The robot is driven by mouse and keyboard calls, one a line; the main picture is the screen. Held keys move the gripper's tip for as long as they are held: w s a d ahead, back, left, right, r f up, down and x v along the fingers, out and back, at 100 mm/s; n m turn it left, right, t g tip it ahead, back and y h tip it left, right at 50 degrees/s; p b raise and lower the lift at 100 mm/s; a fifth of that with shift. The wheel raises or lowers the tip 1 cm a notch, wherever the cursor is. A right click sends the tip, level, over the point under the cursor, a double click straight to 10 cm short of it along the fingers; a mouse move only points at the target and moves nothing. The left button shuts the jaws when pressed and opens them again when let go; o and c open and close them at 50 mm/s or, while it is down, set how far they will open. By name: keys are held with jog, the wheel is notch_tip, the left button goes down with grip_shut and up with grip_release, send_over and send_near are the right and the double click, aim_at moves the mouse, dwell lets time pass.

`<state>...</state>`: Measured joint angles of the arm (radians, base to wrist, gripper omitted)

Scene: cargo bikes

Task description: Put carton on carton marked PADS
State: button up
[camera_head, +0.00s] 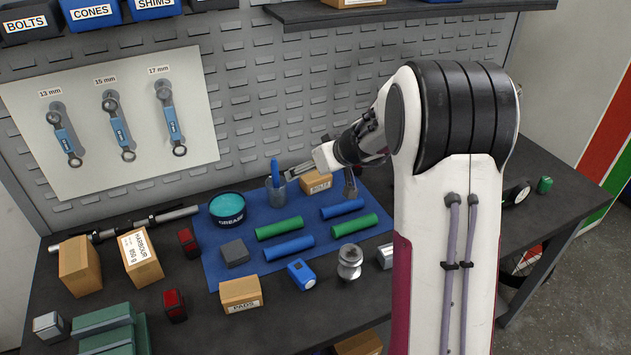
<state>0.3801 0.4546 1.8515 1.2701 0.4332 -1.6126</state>
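A plain brown carton (80,267) stands at the far left of the bench. Beside it stands a carton with a HARBOUR label (140,258). A small labelled carton (316,184) stands at the back of the mat, just below my gripper; its label is too small to read. My gripper (291,173) points left at the back of the mat, near a clear cup; whether its fingers are open or shut is too small to tell. I see no carton in it.
Red lights and green boxes (105,325) stand left.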

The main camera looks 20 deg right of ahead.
send_near(317, 176)
jog(key=f, duration=0.1)
jog(key=w+f, duration=0.1)
jog(key=shift+w+a+f+h, duration=0.15)
jog(key=shift+w+f+h, duration=0.1)
jog(key=shift+f+h, duration=0.15)
jog(key=shift+x, duration=1.2)
jog(key=shift+w, duration=0.15)
jog(key=shift+a, duration=0.1)
jog(key=shift+w+a+f, duration=0.15)
jog(key=shift+w+f, duration=0.25)
jog(key=shift+w, duration=0.25)
jog(key=shift+w+a+f, duration=0.15)
jog(key=shift+w+f, duration=0.25)
jog(key=shift+w, duration=0.25)
jog(key=shift+x, duration=1.05)
jog(key=c, duration=1.4)
